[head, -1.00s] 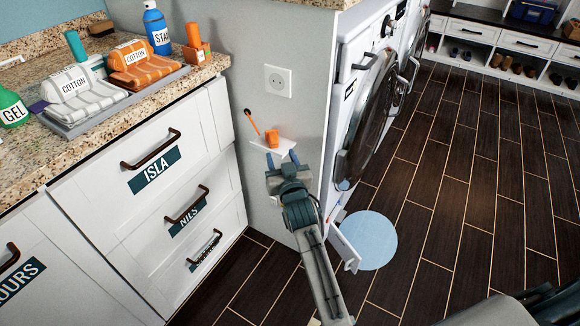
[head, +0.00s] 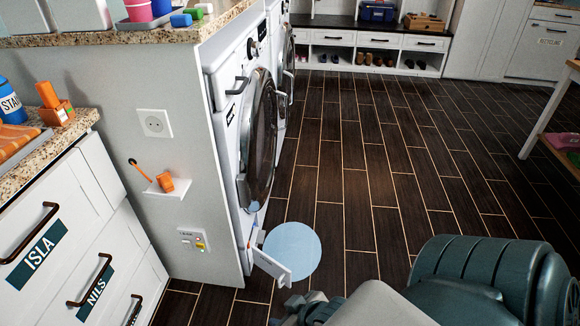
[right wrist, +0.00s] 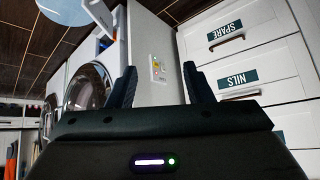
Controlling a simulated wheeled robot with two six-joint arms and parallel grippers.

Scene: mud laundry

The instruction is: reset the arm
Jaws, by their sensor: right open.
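My right gripper (head: 300,309) shows at the bottom edge of the head view, partly cut off, with my large teal arm link to its right. In the right wrist view its two dark fingers (right wrist: 160,86) stand wide apart with nothing between them. My left gripper is not in view.
A small wall shelf (head: 167,189) holds an orange item (head: 165,181). Labelled drawers (head: 75,250) are at left. An open flap (head: 270,265) juts out low by the washer (head: 245,115), beside a pale blue round patch (head: 292,254). The dark floor at centre is clear.

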